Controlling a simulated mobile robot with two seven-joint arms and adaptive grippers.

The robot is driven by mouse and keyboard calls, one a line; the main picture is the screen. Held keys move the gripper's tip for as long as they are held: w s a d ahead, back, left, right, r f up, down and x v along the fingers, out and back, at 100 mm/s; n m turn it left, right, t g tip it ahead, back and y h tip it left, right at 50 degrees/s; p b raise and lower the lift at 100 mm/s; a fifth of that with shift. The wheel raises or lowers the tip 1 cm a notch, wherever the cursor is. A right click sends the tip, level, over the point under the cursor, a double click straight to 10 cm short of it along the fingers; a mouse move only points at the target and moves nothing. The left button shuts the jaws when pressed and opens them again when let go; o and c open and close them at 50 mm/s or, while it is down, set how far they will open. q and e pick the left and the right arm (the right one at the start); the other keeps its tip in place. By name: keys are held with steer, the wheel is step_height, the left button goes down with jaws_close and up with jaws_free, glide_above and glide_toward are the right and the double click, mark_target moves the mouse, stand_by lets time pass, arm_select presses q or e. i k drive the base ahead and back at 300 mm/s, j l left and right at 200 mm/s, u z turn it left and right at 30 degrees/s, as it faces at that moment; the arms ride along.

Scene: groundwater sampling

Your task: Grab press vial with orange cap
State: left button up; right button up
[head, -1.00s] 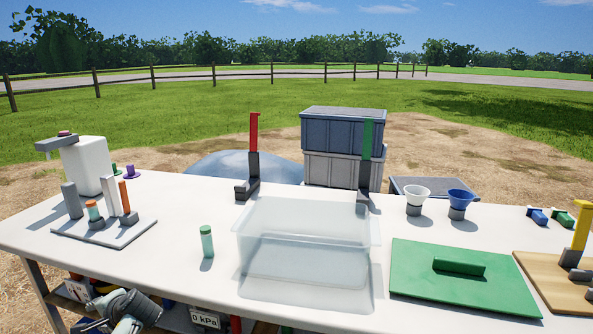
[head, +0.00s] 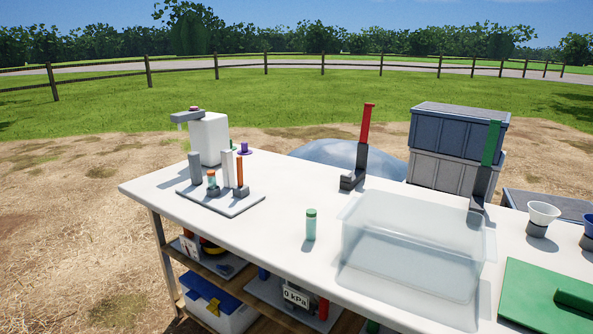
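A small vial with an orange cap (head: 212,179) stands upright in a dark holder on a pale board (head: 236,208) at the left part of the table. Grey, white and orange-brown upright posts stand close around it on the same board. Another vial with a green cap (head: 310,226) stands alone on the table to the right, beside the clear bin. Neither of my grippers shows in the head view now.
A clear bin (head: 375,250) stands on the white table (head: 270,240) with red and green upright handles behind it. A white dispenser (head: 208,138) stands behind the board. A green board (head: 530,300) lies at the right. The shelf below holds a 0 kPa gauge (head: 296,297).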

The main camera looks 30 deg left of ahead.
mark_target(211, 176)
steer(key=j+u, duration=0.15)
steer(key=u, duration=1.15)
steer(key=j+z, duration=0.15)
steer(key=z, duration=0.3)
steer(key=j+z, duration=0.15)
steer(key=z, duration=0.35)
steer(key=j+z, duration=0.35)
steer(key=j, duration=0.2)
steer(key=j+z, duration=0.3)
steer(key=j, duration=0.3)
steer(key=j+z, duration=0.2)
steer(key=j, duration=0.35)
steer(key=k+j+z, duration=0.15)
steer(key=j, duration=0.4)
steer(key=k+j, duration=0.1)
steer(key=j, duration=0.35)
steer(key=k+j, duration=0.1)
steer(key=j, duration=0.4)
steer(key=k+j+z, duration=0.1)
steer(key=j, duration=0.35)
steer(key=k+j, duration=0.1)
steer(key=j, duration=0.35)
steer(key=k+j+z, duration=0.1)
steer(key=j, duration=0.35)
